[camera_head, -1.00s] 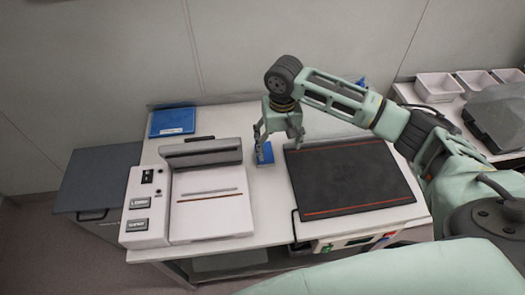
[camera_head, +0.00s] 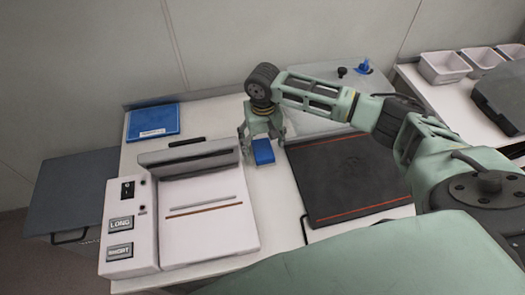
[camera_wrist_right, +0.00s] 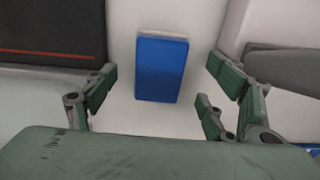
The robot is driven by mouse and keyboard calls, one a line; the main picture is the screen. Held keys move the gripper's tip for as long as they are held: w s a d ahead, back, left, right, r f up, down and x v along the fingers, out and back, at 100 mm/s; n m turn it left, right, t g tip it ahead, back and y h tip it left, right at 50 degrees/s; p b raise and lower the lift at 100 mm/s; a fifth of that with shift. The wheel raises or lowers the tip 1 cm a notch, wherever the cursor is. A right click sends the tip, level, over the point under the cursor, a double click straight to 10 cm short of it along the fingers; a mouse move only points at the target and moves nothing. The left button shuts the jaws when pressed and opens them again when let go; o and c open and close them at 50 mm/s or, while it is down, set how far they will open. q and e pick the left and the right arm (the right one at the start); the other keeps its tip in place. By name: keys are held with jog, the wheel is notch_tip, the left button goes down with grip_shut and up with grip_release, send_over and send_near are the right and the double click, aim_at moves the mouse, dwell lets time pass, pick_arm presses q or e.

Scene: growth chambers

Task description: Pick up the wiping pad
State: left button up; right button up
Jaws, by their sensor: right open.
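The wiping pad (camera_head: 263,152) is a small blue block on the white bench top, between the sealer-like machine and the dark mat. In the right wrist view the pad (camera_wrist_right: 161,68) shows a blue face and a pale strip along its far edge. My right gripper (camera_head: 262,144) is over the pad, with fingers to its left and right. In the wrist view the right gripper's fingers (camera_wrist_right: 155,82) are wide open, with clear gaps to the pad on both sides. My left gripper is not in view.
The white machine (camera_head: 208,228) with LONG and SHORT labels stands close left of the pad. A black mat with orange lines (camera_head: 345,180) lies close right. A blue folder (camera_head: 153,121) lies at the back left. White bins (camera_head: 442,68) stand at the far right.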

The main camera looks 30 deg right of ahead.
aim_at(263, 149)
jog(key=f, duration=0.2)
jog(key=shift+w+f, duration=0.2)
jog(key=shift+f, duration=0.55)
jog(key=c, duration=1.3)
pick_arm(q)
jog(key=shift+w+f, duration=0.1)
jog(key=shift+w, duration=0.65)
pick_arm(e)
notch_tip(263, 149, up, 10)
